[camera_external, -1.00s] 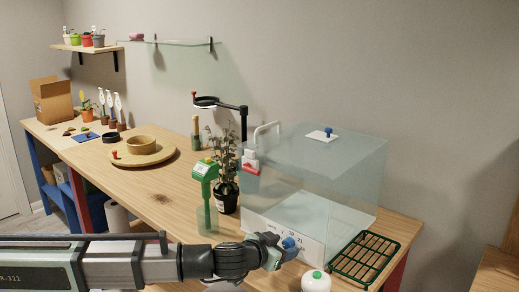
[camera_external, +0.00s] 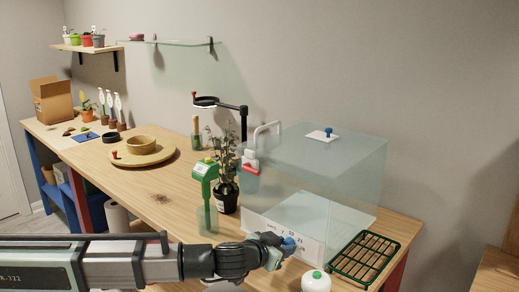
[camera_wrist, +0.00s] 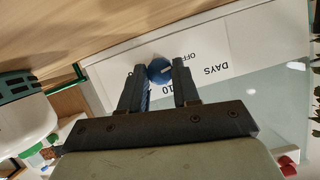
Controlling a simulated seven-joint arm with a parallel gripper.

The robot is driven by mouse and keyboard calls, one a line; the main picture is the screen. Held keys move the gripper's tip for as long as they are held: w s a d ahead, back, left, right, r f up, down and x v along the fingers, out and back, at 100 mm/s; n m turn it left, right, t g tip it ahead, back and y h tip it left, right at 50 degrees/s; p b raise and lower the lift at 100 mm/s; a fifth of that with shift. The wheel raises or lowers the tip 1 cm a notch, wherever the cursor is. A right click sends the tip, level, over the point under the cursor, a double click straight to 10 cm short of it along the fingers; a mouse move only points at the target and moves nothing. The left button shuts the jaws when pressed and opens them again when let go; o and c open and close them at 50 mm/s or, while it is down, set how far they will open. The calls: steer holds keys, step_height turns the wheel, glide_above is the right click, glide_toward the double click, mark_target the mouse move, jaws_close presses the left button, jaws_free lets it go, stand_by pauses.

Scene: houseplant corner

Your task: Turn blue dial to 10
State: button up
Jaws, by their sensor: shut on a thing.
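The blue dial (camera_external: 289,243) is on the white front panel (camera_external: 262,224) of the clear glass case (camera_external: 330,185). My gripper (camera_external: 284,246) is at the dial in the outside view. In the wrist view the dial (camera_wrist: 159,70) sits between the two dark fingertips of my gripper (camera_wrist: 160,75), which are shut on it. The panel (camera_wrist: 218,50) carries the printed words DAYS and OFF and a number 10 beside the right finger. A pale mark shows on the dial's face. Part of the scale is hidden by my gripper.
A potted plant (camera_external: 225,195) and a green device (camera_external: 206,190) stand left of the case.

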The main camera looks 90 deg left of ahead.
steer(key=shift+w+d+m+g+y, duration=0.15)
steer(key=shift+m+g+y, duration=0.3)
steer(key=shift+m, duration=0.65)
steer(key=m+g+y, duration=0.1)
steer(key=m, duration=0.1)
steer(key=shift+f+m+y, duration=0.1)
steer(key=shift+m+y, duration=0.2)
steer(key=shift+y, duration=0.05)
steer(key=m, duration=0.1)
steer(key=m+y, duration=0.1)
steer(key=shift+w+d+f+m+g, duration=0.1)
steer(key=shift+m+g, duration=0.15)
steer(key=shift+m, duration=0.05)
steer(key=shift+f+m+y, duration=0.1)
steer(key=shift+m+y, duration=0.8)
steer(key=shift+m, duration=0.3)
steer(key=o, duration=1)
steer(key=shift+o, duration=0.2)
